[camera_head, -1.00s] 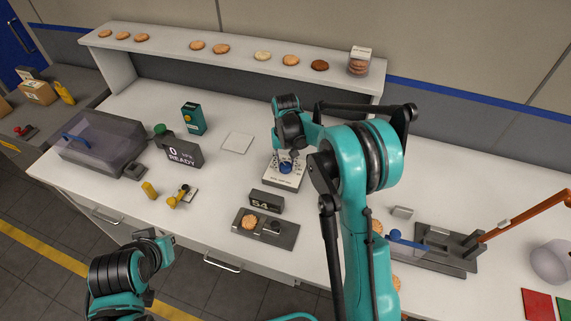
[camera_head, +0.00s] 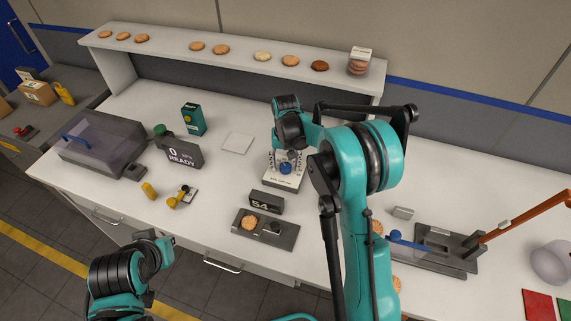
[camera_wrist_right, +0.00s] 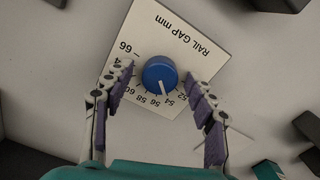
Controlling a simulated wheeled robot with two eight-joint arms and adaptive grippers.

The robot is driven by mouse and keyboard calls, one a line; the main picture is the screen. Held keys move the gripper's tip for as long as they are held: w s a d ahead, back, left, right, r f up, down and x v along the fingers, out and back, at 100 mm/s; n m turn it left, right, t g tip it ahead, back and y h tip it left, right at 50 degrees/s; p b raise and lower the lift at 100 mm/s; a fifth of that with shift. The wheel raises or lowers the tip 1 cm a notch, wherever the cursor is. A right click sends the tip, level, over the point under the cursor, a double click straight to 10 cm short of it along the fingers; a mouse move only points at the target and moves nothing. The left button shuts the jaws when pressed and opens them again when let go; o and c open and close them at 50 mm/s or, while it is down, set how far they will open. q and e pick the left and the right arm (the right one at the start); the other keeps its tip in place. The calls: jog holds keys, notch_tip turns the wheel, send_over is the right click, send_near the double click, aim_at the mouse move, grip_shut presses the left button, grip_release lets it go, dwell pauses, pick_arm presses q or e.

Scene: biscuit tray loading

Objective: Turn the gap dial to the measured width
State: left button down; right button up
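The gap dial is a blue knob (camera_wrist_right: 160,73) with a white pointer line on a pale plate (camera_wrist_right: 193,40) marked "RAIL GAP mm". The pointer lies at about the 54 mark in the right wrist view. My right gripper (camera_wrist_right: 158,80) is open, with one finger on each side of the knob and visible space between. In the head view the blue knob (camera_head: 285,168) shows below my right wrist. The measuring display (camera_head: 266,202) reads 54, behind a grey base (camera_head: 282,240) carrying a biscuit (camera_head: 249,223). My left gripper (camera_head: 163,246) is low at the left; its fingers are unclear.
A "0 READY" display (camera_head: 183,153), a clear-lidded box (camera_head: 100,150) and a teal box (camera_head: 193,119) stand at the left. A device with an orange lever (camera_head: 520,215) is at the right. Biscuits line the back shelf (camera_head: 240,62). A white square (camera_head: 237,143) lies left of the dial.

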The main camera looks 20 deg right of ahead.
aim_at(286, 167)
jog(key=shift+r, duration=0.15)
notch_tip(286, 167, up, 12)
dwell(0.4)
dwell(0.3)
jog(key=s+r+n+t+b, duration=0.2)
jog(key=s+r+t+b, duration=0.15)
jog(key=s, duration=1.15)
jog(key=s+f+n+t+b, duration=0.1)
jog(key=s+f+t+b, duration=0.1)
jog(key=s+f, duration=0.5)
jog(key=s+t, duration=0.1)
jog(key=s, duration=0.3)
jog(key=shift+f+t, duration=0.35)
jog(key=shift+f, duration=0.05)
jog(key=shift+d, duration=0.1)
